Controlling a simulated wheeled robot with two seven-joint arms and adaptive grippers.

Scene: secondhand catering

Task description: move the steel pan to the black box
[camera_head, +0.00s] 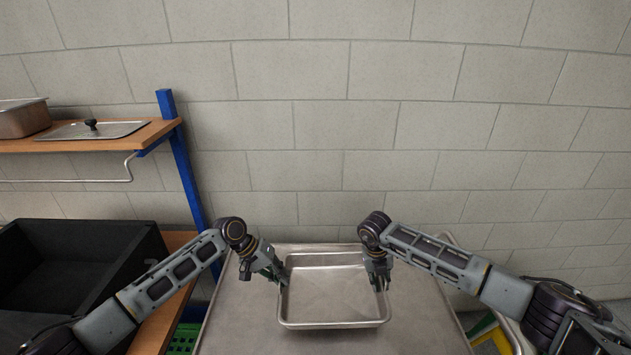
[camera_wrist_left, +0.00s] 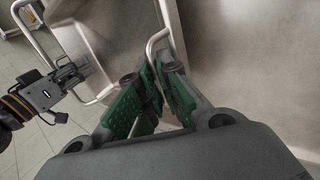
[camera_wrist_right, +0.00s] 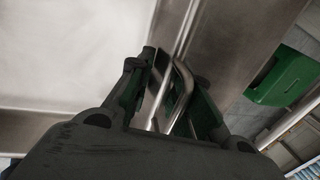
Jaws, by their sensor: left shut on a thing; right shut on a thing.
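The steel pan (camera_head: 333,323) is a shallow rectangular tray in the lower middle of the head view, at the steel table. My left gripper (camera_head: 279,275) is shut on its left rim, which also shows between the green finger pads in the left wrist view (camera_wrist_left: 158,88). My right gripper (camera_head: 379,281) is shut on its right rim, seen between the fingers in the right wrist view (camera_wrist_right: 172,95). I cannot tell whether the pan touches the table. The black box (camera_head: 130,232) is open-topped at the far left, partly hidden by my left arm.
The steel table (camera_head: 240,320) lies around the pan. A wooden shelf (camera_head: 150,134) on a blue post (camera_head: 178,160) holds a deep steel pan (camera_head: 22,119) and a flat lid (camera_head: 95,130). A green crate (camera_head: 184,338) and a yellow thing (camera_head: 490,335) sit low down.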

